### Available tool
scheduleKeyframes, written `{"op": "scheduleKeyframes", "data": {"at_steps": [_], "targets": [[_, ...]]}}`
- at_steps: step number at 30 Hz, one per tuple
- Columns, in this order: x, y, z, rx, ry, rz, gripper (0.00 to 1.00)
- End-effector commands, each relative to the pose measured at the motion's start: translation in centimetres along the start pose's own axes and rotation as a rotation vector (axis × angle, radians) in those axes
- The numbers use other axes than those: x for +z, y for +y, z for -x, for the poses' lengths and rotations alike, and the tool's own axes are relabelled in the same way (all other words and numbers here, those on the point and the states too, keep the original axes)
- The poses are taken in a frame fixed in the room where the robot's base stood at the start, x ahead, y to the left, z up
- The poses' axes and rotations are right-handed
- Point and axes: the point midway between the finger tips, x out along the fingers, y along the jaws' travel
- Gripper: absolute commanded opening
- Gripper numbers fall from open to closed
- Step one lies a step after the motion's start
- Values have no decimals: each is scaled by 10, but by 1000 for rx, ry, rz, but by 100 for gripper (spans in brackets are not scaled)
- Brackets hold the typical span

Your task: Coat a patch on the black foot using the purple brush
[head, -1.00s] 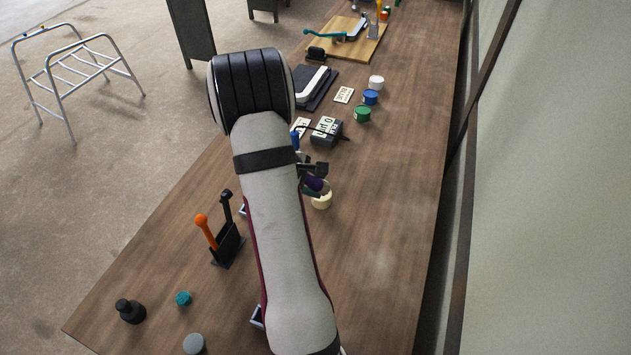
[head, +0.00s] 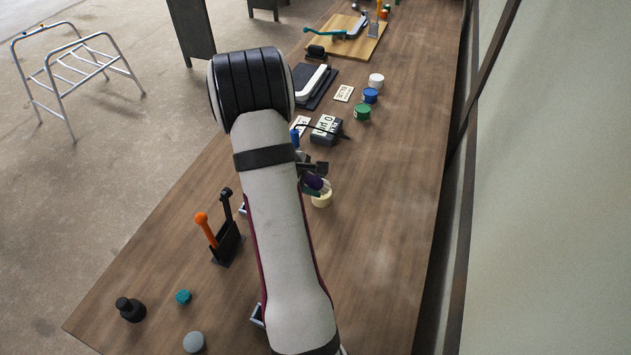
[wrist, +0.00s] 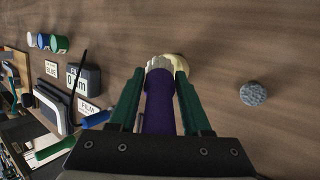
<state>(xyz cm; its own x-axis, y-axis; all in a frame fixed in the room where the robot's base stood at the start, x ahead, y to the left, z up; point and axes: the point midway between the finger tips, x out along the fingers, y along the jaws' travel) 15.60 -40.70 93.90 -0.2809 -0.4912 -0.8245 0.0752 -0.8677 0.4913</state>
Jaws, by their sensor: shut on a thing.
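The purple brush (wrist: 158,108) is held between the green fingers of my gripper (wrist: 155,95), with its pale bristle end pointing away from the palm. The brush also shows in the head view (head: 314,182), partly hidden by my arm. Its bristle end is at a cream round pot (head: 321,200); I cannot tell whether it touches. The pot also shows behind the bristles in the wrist view (wrist: 179,64). A black knobbed piece (head: 130,310), apparently the black foot, stands at the table's near left, far from my gripper.
A teal cap (head: 183,297) and a grey disc (head: 194,342) lie near the black piece. A black holder with an orange-handled tool (head: 205,228) stands left of my arm. A gauge box (head: 326,131) and green, blue and white pots lie beyond. The table's right side is clear.

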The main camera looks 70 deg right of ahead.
Motion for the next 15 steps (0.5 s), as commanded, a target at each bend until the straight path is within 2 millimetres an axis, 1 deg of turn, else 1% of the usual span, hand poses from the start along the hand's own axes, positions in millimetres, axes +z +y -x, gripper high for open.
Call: {"op": "scheduleKeyframes", "data": {"at_steps": [5,15], "targets": [[0,-1,0,-3,0,2,0],[10,18,30,0,1,0,0]]}}
